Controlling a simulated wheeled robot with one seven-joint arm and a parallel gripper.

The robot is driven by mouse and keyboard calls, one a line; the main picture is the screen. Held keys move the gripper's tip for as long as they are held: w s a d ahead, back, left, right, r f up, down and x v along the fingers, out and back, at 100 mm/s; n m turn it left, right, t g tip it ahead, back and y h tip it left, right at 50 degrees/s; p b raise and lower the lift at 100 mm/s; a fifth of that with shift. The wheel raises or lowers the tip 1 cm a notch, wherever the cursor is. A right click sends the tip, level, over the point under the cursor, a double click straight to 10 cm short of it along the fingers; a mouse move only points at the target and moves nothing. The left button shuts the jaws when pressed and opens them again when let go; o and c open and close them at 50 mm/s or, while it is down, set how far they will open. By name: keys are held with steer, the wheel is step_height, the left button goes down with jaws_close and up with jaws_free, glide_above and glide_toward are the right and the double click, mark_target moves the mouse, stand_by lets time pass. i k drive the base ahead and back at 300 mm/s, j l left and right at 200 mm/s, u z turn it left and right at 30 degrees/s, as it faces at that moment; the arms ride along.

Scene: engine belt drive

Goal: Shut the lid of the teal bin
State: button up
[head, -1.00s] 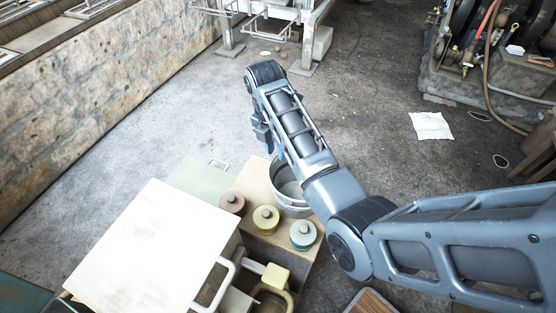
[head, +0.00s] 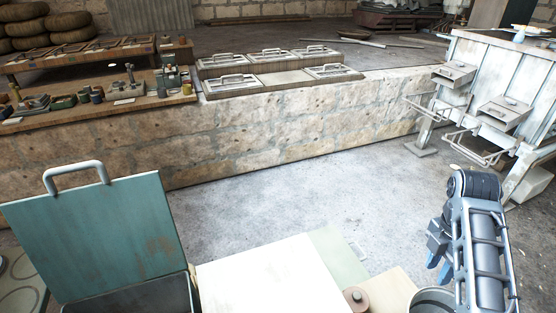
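The teal bin's lid (head: 100,235) stands raised, nearly upright, at the lower left of the head view. It is a flat teal panel with a rusty patch and a pale grey handle (head: 76,172) on its top edge. Below it the bin's dark open inside (head: 140,300) shows, cut off by the bottom edge of the picture. My gripper (head: 439,265) hangs at the lower right, far from the lid. Its two blue fingertips look apart, with nothing seen between them.
A white panel (head: 285,275) lies right of the bin. A knobbed brown weight (head: 356,298) and a grey bucket (head: 432,300) stand beyond it, close to my arm. A stone wall (head: 290,130) runs behind. The concrete floor (head: 270,210) between is clear.

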mark_target(82, 242)
steer(key=i+l, duration=0.1)
steer(key=l, duration=0.3)
steer(key=i+l, duration=0.1)
steer(key=l, duration=0.25)
steer(key=i+l, duration=0.1)
steer(key=l, duration=0.3)
